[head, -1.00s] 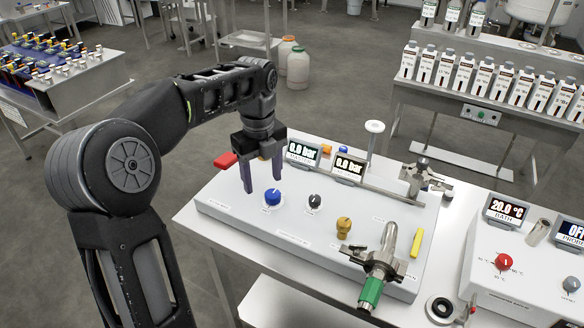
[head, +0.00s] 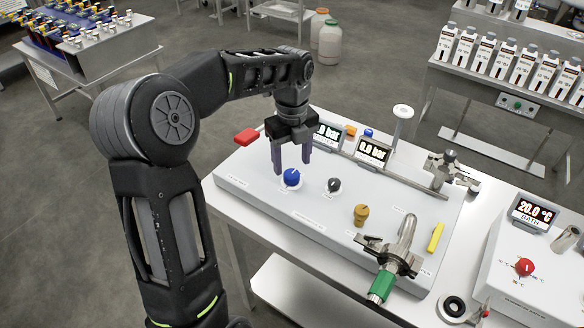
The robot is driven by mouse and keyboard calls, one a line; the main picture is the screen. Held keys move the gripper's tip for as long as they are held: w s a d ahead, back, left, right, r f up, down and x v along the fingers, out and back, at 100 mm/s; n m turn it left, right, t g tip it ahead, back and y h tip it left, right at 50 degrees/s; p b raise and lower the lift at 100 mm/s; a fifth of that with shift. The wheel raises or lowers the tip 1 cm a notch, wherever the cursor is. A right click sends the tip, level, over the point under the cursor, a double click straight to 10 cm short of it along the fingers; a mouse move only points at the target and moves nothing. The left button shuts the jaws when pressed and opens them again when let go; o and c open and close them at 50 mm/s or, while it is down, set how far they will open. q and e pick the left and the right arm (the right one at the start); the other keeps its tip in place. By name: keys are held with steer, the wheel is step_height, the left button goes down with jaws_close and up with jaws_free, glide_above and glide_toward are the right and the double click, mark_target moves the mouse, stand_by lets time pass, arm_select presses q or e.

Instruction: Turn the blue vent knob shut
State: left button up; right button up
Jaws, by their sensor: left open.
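The blue vent knob (head: 292,178) is on the left part of a pale sloped panel (head: 300,214) in the head view. It is round, with a pale mark on top. My left gripper (head: 291,168) points down just behind and above it. Its two purple-grey fingers are open, one to each side of the knob as seen from here. Nothing is between them, and I cannot tell whether they touch the knob. My right gripper is not in view.
The panel also has a black knob (head: 334,185), a brass knob (head: 361,215), a green-handled metal fitting (head: 382,285) and a yellow bar (head: 436,236). Two pressure displays (head: 373,151) stand behind, the left one partly covered by my gripper. A red handle (head: 246,137) is at the panel's left.

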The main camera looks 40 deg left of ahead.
mark_target(292, 174)
arm_select(q)
steer(key=shift+f, duration=1.85)
jaws_close()
